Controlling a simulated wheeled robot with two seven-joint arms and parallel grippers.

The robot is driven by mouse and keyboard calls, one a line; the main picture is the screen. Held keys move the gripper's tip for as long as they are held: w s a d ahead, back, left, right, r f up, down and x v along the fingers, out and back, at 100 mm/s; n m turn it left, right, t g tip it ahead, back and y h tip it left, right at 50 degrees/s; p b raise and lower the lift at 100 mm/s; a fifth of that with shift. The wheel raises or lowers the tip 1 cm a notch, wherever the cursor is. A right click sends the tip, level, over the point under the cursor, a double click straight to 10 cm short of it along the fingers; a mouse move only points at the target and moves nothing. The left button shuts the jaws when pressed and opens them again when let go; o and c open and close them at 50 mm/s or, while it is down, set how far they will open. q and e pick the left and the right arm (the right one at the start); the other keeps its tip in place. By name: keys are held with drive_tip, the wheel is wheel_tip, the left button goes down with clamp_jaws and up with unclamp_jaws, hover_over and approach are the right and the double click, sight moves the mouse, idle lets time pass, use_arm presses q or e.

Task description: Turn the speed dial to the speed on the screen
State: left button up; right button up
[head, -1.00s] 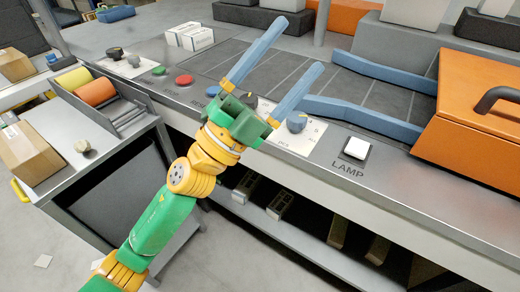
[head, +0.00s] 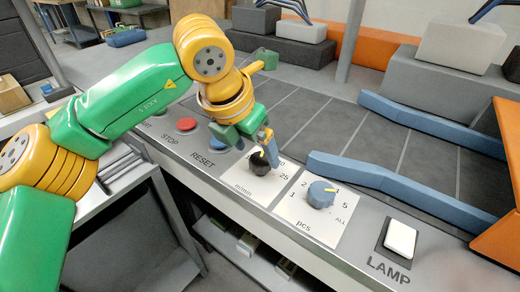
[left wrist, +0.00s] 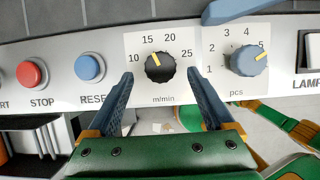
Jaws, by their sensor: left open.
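The speed dial is a black knob (head: 263,161) on a white plate marked m/min. My left gripper (head: 264,139) points down over this knob. In the left wrist view the open fingers of my left gripper (left wrist: 160,76) stand on either side of the knob, with gaps between; I cannot tell their exact height. No screen with a speed shows in either view. My right gripper is not in view.
A blue pcs dial (head: 321,194) sits right of the speed dial, its mark near 5 in the wrist view. Blue RESET (left wrist: 90,67) and red STOP (left wrist: 32,73) buttons are to the left. A white LAMP switch (head: 400,238) and blue guide rails (head: 400,185) lie to the right.

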sight(259, 159)
use_arm(q)
drive_tip(key=x, duration=0.3)
drive_tip(key=shift+w+f, duration=0.1)
drive_tip(key=shift+f, duration=0.1)
drive_tip(key=shift+r, duration=0.1)
drive_tip(key=shift+c, duration=1.3)
drive_tip(key=c, duration=1.1)
drive_tip(key=shift+m, duration=0.3)
drive_tip(key=m+p, duration=0.1)
drive_tip(key=m, duration=0.1)
drive_tip(key=m+g+h+p, duration=0.1)
drive_tip(key=shift+a+r+m+p, duration=0.1)
drive_tip(key=shift+r+m+p, duration=0.1)
drive_tip(key=shift+m+p, duration=0.2)
drive_tip(key=m+g+p, duration=0.1)
drive_tip(key=m+p, duration=0.1)
drive_tip(key=m, duration=0.1)
drive_tip(key=shift+g+h+p, duration=0.3)
drive_tip(key=shift+h+p, duration=0.05)
drive_tip(key=shift+h, duration=0.05)
drive_tip(key=shift+w+f+m+p, duration=0.1)
drive_tip(key=shift+m+p, duration=0.25)
drive_tip(key=shift+m, duration=0.25)
drive_tip(key=shift+f, duration=0.1)
